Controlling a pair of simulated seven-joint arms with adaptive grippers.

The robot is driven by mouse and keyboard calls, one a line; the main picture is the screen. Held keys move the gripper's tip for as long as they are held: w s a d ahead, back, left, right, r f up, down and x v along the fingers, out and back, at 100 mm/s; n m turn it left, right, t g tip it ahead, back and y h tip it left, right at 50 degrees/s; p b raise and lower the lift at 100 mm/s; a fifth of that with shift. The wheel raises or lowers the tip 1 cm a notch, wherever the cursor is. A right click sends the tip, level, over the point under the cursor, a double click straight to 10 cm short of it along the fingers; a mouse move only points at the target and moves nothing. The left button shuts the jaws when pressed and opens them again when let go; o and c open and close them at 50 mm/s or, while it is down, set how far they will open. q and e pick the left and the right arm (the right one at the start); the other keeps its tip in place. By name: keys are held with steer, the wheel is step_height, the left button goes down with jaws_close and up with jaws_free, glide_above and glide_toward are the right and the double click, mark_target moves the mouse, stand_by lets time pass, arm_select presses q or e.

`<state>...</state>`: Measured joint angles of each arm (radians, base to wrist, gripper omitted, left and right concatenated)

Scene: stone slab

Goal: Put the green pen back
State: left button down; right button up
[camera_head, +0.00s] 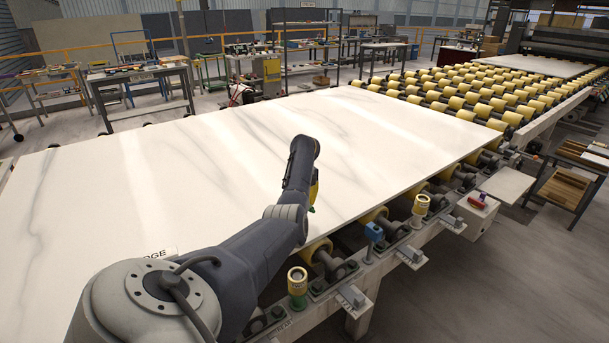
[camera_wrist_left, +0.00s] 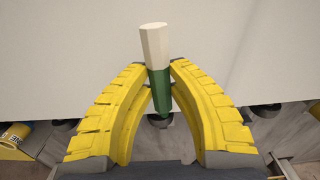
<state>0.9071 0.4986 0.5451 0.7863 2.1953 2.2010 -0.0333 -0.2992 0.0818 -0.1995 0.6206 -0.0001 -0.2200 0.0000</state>
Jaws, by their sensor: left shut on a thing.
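The green pen (camera_wrist_left: 158,85) has a pale cream upper end and a green lower part. It stands between the yellow fingers of my left gripper (camera_wrist_left: 160,75), which are shut on it, pale end up in the left wrist view. In the head view my left gripper (camera_head: 314,190) is above the near edge of the stone slab (camera_head: 200,160). Only a small green bit of the pen (camera_head: 311,209) shows there; the rest is hidden by the arm. A cup-like holder with a green lower part (camera_head: 298,285) stands on the frame below the slab's edge, apart from the gripper. My right gripper is not in view.
A blue item (camera_head: 374,235), a yellow-topped cup (camera_head: 420,207) and a small red item (camera_head: 477,199) sit along the roller frame's side. Yellow rollers (camera_head: 470,95) lie beyond the slab. The slab's top is mostly clear.

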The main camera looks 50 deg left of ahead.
arm_select(q)
steer(key=shift+f, duration=2.3)
steer(key=c, duration=1.3)
jaws_free()
steer(key=shift+f, duration=0.1)
step_height(320, 180, up, 12)
steer(key=shift+r, duration=0.15)
